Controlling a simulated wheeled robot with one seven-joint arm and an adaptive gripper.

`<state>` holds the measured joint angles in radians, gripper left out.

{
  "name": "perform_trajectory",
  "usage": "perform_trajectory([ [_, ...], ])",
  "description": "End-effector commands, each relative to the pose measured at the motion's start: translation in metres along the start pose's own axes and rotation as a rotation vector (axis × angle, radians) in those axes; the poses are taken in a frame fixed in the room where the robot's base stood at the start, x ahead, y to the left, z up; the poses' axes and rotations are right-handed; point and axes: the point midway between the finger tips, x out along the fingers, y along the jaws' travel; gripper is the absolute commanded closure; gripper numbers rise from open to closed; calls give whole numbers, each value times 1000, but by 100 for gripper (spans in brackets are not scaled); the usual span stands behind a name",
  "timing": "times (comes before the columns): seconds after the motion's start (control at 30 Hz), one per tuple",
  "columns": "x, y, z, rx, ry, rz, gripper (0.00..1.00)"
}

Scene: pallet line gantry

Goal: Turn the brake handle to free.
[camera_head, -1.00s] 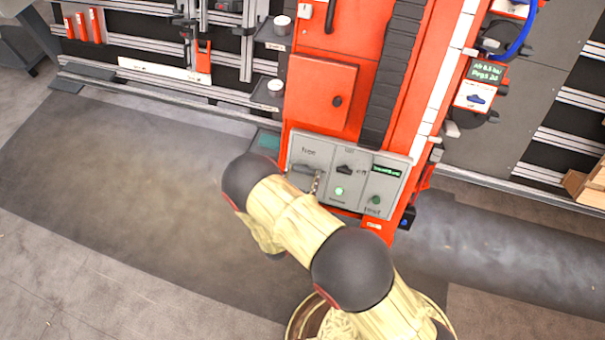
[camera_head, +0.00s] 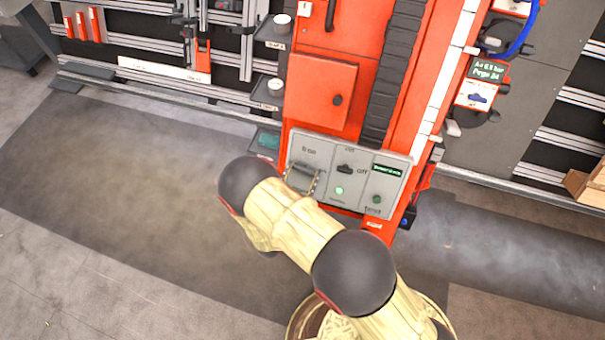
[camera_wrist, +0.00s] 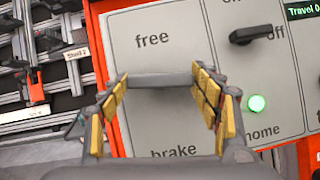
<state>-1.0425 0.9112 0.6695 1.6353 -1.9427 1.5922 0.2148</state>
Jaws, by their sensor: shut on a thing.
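The brake handle (camera_wrist: 158,80) is a grey bar on the light grey control panel. In the wrist view it lies crosswise between the printed word "free" above it and "brake" below it, closer to "free". My gripper (camera_wrist: 160,86) has its yellow-padded fingers on both ends of the bar and is shut on it. In the head view my gripper (camera_head: 304,181) is at the left part of the panel (camera_head: 328,200), partly hidden by my arm. The handle's pivot is not clear to see.
Right of the handle on the panel are a black on/off knob (camera_wrist: 257,35), a lit green home button (camera_wrist: 257,103) and a small display (camera_head: 387,170). The red gantry column (camera_head: 330,60) stands behind. Open floor (camera_head: 120,190) lies to the left.

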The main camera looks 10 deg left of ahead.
Motion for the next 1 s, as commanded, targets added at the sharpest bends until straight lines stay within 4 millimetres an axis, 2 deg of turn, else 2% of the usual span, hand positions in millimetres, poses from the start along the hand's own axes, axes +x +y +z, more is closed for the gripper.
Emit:
perform_trajectory([
  [1.0,2,6,2,844,0,-447,62],
])
